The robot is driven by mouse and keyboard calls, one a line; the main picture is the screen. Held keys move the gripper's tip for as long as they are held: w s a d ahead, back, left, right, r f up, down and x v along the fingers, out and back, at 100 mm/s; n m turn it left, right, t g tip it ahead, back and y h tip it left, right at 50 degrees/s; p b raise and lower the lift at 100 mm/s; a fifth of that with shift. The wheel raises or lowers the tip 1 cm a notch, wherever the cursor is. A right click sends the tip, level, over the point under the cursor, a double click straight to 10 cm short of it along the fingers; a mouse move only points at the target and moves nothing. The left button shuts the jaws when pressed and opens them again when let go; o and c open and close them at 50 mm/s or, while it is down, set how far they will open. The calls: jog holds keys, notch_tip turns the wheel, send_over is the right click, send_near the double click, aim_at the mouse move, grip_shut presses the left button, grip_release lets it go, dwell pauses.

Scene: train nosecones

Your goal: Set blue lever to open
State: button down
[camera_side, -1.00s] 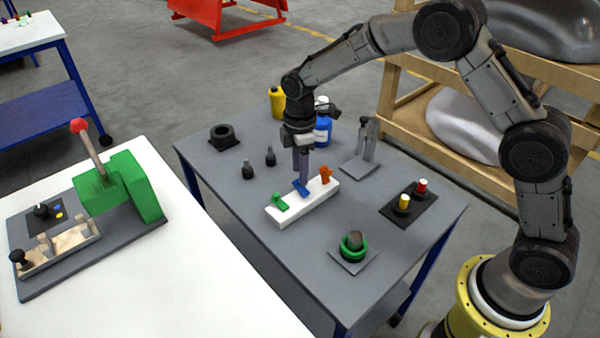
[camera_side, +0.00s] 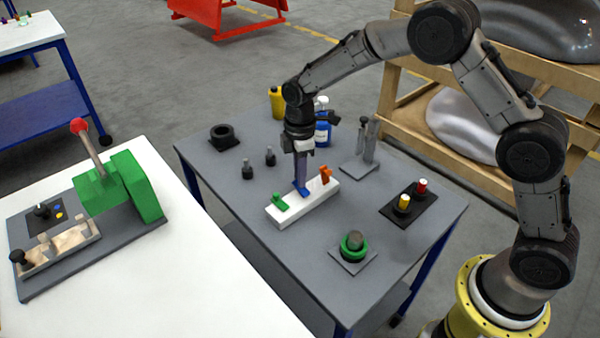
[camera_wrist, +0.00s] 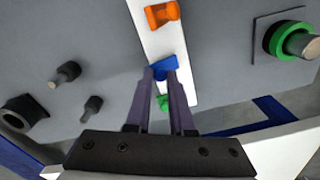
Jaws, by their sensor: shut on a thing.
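The blue lever (camera_side: 302,191) sits in the middle of a white block (camera_side: 324,199) on the grey table, between a green lever (camera_side: 279,202) and an orange lever (camera_side: 326,174). My gripper (camera_side: 301,187) points down over the block, shut on the blue lever. In the wrist view the blue lever (camera_wrist: 164,67) lies at the fingertips of my gripper (camera_wrist: 160,75), with the orange lever (camera_wrist: 162,13) beyond it and the green lever (camera_wrist: 163,103) partly hidden between the fingers. The fingers cover part of the blue lever.
A plate with red and yellow buttons (camera_side: 403,202) and a green-ringed button (camera_side: 352,243) stand right of the block. Two dark pegs (camera_side: 247,171), a black ring (camera_side: 223,136), a grey stand (camera_side: 366,160) and yellow and blue bottles (camera_side: 323,128) stand behind. The front left of the table is clear.

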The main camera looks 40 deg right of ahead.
jog(key=shift+s, duration=0.1)
jog(key=shift+s+r+t, duration=0.3)
jog(key=shift+s+t, duration=0.2)
jog(key=shift+t, duration=0.5)
jog(key=shift+s+r+t, duration=0.1)
jog(key=shift+s+t, duration=0.65)
jog(key=shift+t, duration=0.65)
jog(key=shift+s+t, duration=0.55)
jog(key=shift+t, duration=0.55)
jog(key=shift+s+t, duration=0.3)
jog(key=shift+t, duration=0.1)
jog(key=c, duration=0.8)
grip_release()
jog(key=v, duration=1.3)
jog(key=shift+s, duration=0.3)
